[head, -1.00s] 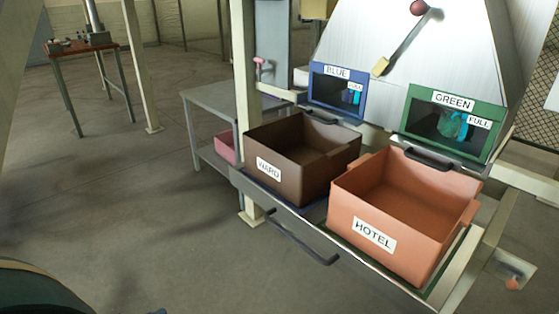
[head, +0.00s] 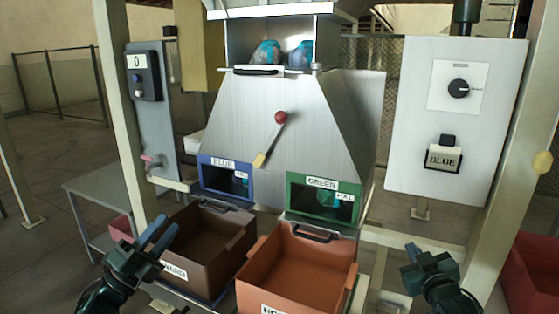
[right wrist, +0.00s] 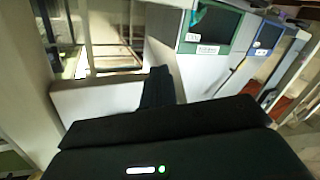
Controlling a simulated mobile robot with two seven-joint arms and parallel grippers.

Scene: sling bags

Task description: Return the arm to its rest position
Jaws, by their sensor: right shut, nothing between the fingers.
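My left gripper (head: 166,225) is in the lower left of the head view, in front of the brown WARD bin. Its two bluish fingers stand apart with nothing visible between them. My right gripper (head: 424,254) is in the lower right, to the right of the orange HOTEL bin and below the white control panel. It is shut and empty. In the right wrist view its dark fingers (right wrist: 158,88) point up the picture, with no object at them. The brown bin (head: 236,248) and orange bin (head: 262,262) look empty where their insides show.
A metal hopper (head: 225,120) has a blue-framed window (head: 226,163) and a green-framed window (head: 322,183). A red-knobbed lever (head: 270,145) is on its front. The panel (head: 410,110) carries a dial and a BLUE sign. A post (head: 505,150) stands at the right. A red bin (head: 530,275) is beyond it.

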